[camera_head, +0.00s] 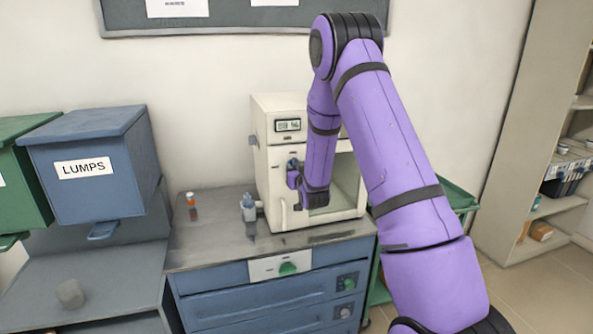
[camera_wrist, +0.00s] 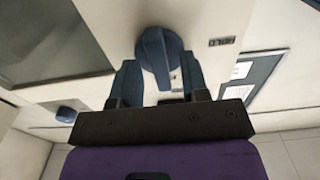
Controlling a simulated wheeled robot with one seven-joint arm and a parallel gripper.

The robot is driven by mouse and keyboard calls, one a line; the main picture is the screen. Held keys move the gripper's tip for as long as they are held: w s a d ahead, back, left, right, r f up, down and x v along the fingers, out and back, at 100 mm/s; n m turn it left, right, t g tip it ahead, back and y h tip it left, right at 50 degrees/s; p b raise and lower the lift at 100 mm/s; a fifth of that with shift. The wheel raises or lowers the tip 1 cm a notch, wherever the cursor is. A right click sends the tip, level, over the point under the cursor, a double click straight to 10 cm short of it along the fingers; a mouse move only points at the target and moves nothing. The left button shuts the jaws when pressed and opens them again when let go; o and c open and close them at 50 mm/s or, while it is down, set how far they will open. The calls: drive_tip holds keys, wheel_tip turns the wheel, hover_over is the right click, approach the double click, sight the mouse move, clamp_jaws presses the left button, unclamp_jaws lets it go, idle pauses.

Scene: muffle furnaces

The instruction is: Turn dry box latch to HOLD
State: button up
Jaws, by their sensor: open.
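The dry box (camera_head: 275,104) is a cream cabinet with a small display, standing on the bench. Its latch (camera_wrist: 157,50) is a blue elongated knob in the wrist view, lying lengthwise up and down the picture. A HOLD label (camera_wrist: 222,42) sits to the right of the latch there, and the knob does not point at it. My gripper (camera_wrist: 160,76) is open, with one blue finger on each side of the latch's near end. Small gaps seem to show between fingers and knob; contact is unclear. In the head view my gripper (camera_head: 296,178) is at the box front and largely hides the latch.
A small bottle (camera_head: 249,207) and an orange-topped vial (camera_head: 192,200) stand on the bench left of the box. A blue LUMPS bin (camera_head: 95,190) is further left. Another blue knob (camera_wrist: 66,113) shows in the wrist view. Shelves (camera_head: 520,150) stand at the right.

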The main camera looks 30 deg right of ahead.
clamp_jaws()
drive_tip(key=shift+n, duration=0.4)
drive_tip(key=n, duration=1.7)
drive_tip(key=shift+a+f, duration=0.15)
drive_tip(key=shift+a, duration=0.05)
idle(0.4)
